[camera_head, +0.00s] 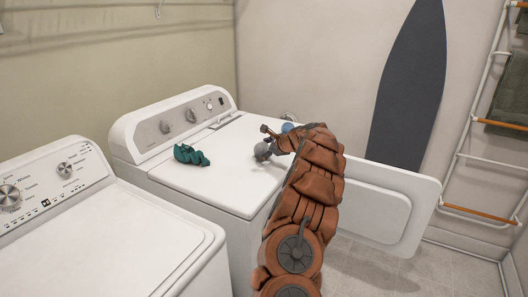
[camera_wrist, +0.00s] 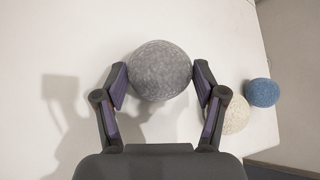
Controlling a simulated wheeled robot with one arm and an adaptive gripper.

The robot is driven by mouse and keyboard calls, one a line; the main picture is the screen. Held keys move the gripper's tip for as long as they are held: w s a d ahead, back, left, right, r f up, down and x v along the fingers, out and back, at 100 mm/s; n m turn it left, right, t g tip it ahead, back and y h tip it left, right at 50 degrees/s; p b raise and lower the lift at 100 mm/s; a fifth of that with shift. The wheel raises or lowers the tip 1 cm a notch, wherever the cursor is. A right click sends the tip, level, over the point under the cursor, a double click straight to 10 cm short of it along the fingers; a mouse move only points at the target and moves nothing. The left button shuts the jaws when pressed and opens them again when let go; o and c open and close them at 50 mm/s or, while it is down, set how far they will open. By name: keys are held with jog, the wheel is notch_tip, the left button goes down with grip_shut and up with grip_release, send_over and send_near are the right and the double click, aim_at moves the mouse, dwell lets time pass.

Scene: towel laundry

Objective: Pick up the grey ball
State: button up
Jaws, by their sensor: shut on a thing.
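The grey ball (camera_wrist: 160,70) is speckled and sits between the two fingertips of my gripper (camera_wrist: 159,82) in the wrist view. My gripper is shut on it, one finger on each side. In the head view the grey ball (camera_head: 262,151) shows at the end of my arm, over the front part of the right-hand white machine's top (camera_head: 215,178). Whether the ball still touches the top I cannot tell.
A blue ball (camera_wrist: 262,92) and a cream ball (camera_wrist: 236,115) lie close to my gripper's right finger. A teal cloth (camera_head: 190,155) lies on the same top. The machine's door (camera_head: 385,210) hangs open. A drying rack (camera_head: 480,120) stands far right.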

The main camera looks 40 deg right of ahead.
aim_at(265, 146)
notch_tip(265, 146, up, 27)
jog(key=p, duration=0.4)
jog(key=shift+p, duration=0.4)
